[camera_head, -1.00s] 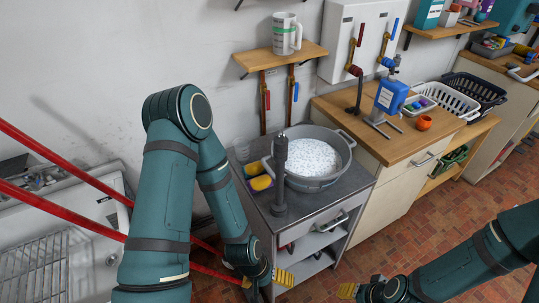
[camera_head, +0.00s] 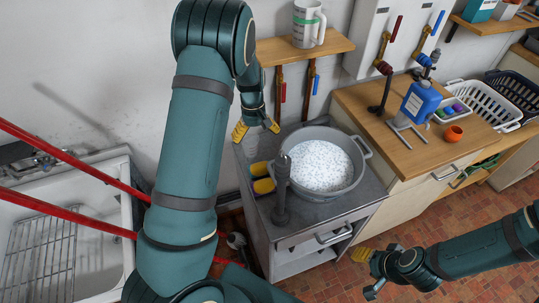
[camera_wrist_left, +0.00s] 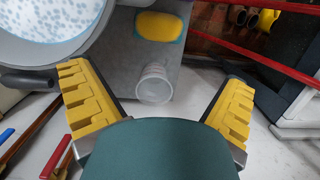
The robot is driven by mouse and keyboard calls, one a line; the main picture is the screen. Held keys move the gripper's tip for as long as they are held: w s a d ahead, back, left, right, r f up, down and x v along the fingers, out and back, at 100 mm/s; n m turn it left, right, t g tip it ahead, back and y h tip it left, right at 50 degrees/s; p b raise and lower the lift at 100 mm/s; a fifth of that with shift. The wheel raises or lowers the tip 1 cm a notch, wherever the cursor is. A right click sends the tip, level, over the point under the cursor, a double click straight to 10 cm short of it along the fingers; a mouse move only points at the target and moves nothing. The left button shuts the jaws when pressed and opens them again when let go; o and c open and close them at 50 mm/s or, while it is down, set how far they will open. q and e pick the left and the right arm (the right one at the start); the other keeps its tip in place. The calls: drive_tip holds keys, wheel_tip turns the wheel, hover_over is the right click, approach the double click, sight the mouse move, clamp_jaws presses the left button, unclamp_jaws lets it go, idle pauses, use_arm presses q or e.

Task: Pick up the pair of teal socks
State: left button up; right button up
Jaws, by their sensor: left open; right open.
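I cannot make out a pair of teal socks for certain. Small coloured bundles (camera_head: 454,109), too small to identify, lie in a white basket (camera_head: 489,103) on the wooden counter. My left gripper (camera_head: 256,128) is open and empty above the back left corner of the grey cart, beside the tub (camera_head: 358,182). In the left wrist view its fingers (camera_wrist_left: 160,88) are spread, with a clear cup (camera_wrist_left: 153,84) seen between them. My right gripper (camera_head: 363,273) is open and empty over the tiled floor at the lower right, apart from the cart.
The tub holds white speckled suds. A dark upright post (camera_head: 281,188) and yellow sponges (camera_head: 263,186) stand and lie beside it. A blue bottle (camera_head: 420,101) and orange pot (camera_head: 454,133) are on the counter. A mug (camera_head: 308,24) stands on a wall shelf. Red bars cross the left.

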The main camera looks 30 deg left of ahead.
sight(260, 164)
use_arm(q)
drive_tip(key=f, duration=0.5)
drive_tip(key=d+f, duration=0.1)
drive_tip(key=f, duration=0.2)
drive_tip(key=shift+s+f, duration=0.2)
drive_tip(key=shift+s, duration=0.2)
drive_tip(key=f, duration=0.5)
drive_tip(key=shift+s+d+b, duration=0.15)
drive_tip(key=shift+d+b, duration=0.1)
drive_tip(key=shift+b, duration=0.1)
drive_tip(key=c, duration=0.9)
drive_tip(key=shift+r, duration=0.1)
